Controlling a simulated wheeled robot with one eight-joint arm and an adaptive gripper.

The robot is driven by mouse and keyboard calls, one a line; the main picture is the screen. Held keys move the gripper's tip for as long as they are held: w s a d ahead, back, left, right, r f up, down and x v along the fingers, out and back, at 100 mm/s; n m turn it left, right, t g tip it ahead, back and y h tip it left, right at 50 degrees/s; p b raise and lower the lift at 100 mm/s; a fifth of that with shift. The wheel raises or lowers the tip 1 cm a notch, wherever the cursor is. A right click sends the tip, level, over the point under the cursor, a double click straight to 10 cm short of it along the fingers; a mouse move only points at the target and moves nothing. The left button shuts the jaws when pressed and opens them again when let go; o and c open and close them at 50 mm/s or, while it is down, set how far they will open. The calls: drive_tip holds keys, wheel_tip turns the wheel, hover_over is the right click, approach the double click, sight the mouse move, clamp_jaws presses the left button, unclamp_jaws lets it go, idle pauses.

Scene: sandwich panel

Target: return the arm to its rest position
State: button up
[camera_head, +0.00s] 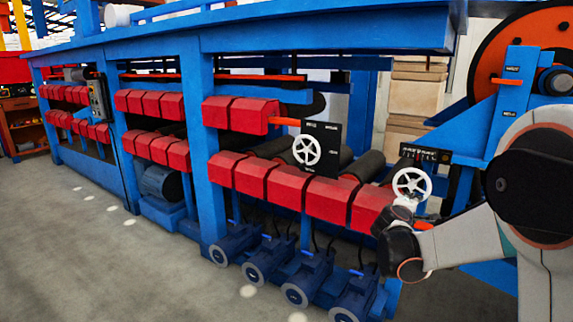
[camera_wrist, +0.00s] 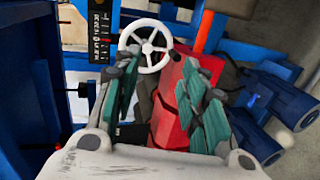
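My arm reaches in from the right in the head view, bent. My gripper (camera_head: 404,209) is small there, just below the right white handwheel (camera_head: 412,184). In the wrist view my gripper (camera_wrist: 165,70) is open, its teal-padded fingers spread with nothing held between them. The white handwheel (camera_wrist: 147,46) shows beyond the fingertips, with a black scale plate (camera_wrist: 100,30) beside it. The fingers look apart from the wheel, but the exact distance is unclear.
A second white handwheel (camera_head: 306,150) sits on a black plate to the left. Red covers (camera_head: 285,190), blue frame posts (camera_head: 201,140) and blue motors (camera_head: 270,260) crowd the machine side. Open grey floor (camera_head: 90,255) lies at the front left.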

drive_tip(key=s+a+f+m+g+y, duration=0.1)
drive_tip(key=s+a+m+y, duration=0.2)
drive_tip(key=s, duration=1)
drive_tip(key=s+a+f+m+g+y, duration=0.1)
drive_tip(key=s+a+m+g+y, duration=0.1)
drive_tip(key=s+a, duration=0.7)
drive_tip(key=s+a+m+g+y, duration=0.2)
drive_tip(key=s+a+m+y, duration=0.2)
drive_tip(key=s, duration=1.4)
drive_tip(key=shift+s+a+f+m, duration=0.4)
drive_tip(key=shift+a+m, duration=0.2)
drive_tip(key=shift+a, duration=0.35)
drive_tip(key=shift+c, duration=0.3)
